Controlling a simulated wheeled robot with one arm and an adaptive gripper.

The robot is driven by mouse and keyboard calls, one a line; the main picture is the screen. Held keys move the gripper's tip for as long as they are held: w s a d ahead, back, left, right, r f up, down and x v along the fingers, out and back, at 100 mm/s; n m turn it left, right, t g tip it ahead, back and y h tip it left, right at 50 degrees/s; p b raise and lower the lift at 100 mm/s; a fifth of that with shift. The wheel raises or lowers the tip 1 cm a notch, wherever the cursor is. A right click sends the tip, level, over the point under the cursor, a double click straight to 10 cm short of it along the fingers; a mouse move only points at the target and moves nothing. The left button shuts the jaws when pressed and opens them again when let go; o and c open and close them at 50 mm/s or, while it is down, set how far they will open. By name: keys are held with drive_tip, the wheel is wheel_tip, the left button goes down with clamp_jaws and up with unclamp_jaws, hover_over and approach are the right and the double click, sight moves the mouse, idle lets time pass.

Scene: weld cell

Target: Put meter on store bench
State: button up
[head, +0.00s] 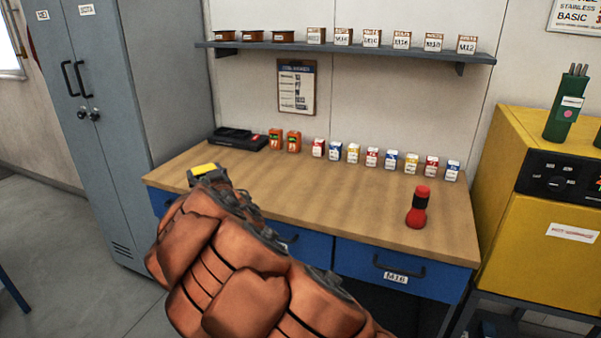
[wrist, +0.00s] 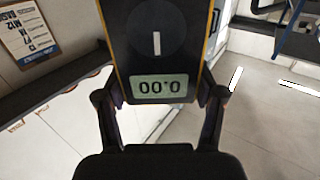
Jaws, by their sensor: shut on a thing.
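The meter (wrist: 158,60) fills the upper middle of the wrist view: a black face with a round dial, a display reading 0.00 and yellow edges. My gripper (wrist: 160,97) is shut on it, one finger at each side. In the head view the meter's yellow part (head: 205,168) shows at the end of my arm, in front of the left end of the store bench (head: 330,190). The bench has a wooden top and blue drawers. My arm hides the bench's front left part. I cannot tell how high the meter is above the top.
Two orange items (head: 284,140), a black tray (head: 237,139) and several small boxes line the bench's back. A red torch-like item (head: 418,207) stands at right. The middle top is clear. A grey cabinet (head: 130,110) stands left, a yellow machine (head: 535,200) right, a shelf (head: 350,49) above.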

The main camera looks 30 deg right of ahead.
drive_tip(key=s+d+m+h+b, duration=0.1)
drive_tip(key=s+d+b, duration=0.35)
drive_tip(key=d, duration=0.85)
drive_tip(key=s+d+h+b, duration=0.1)
drive_tip(key=s+d, duration=0.6)
drive_tip(key=d, duration=0.6)
drive_tip(key=s+d+f+b, duration=0.1)
drive_tip(key=s+d+b, duration=0.2)
drive_tip(key=s+d, duration=0.55)
drive_tip(key=s+d+f+b, duration=0.1)
drive_tip(key=s+d+b, duration=0.2)
drive_tip(key=s, duration=1)
drive_tip(key=w+d+f, duration=0.2)
drive_tip(key=w, duration=0.5)
drive_tip(key=w+d+f, duration=0.1)
drive_tip(key=w+f, duration=0.2)
drive_tip(key=w, duration=0.5)
drive_tip(key=shift+w+d+m+h, duration=0.15)
drive_tip(key=shift+d+m+h, duration=0.2)
drive_tip(key=shift+m+h, duration=0.05)
drive_tip(key=shift+f, duration=0.2)
drive_tip(key=o, duration=1.4)
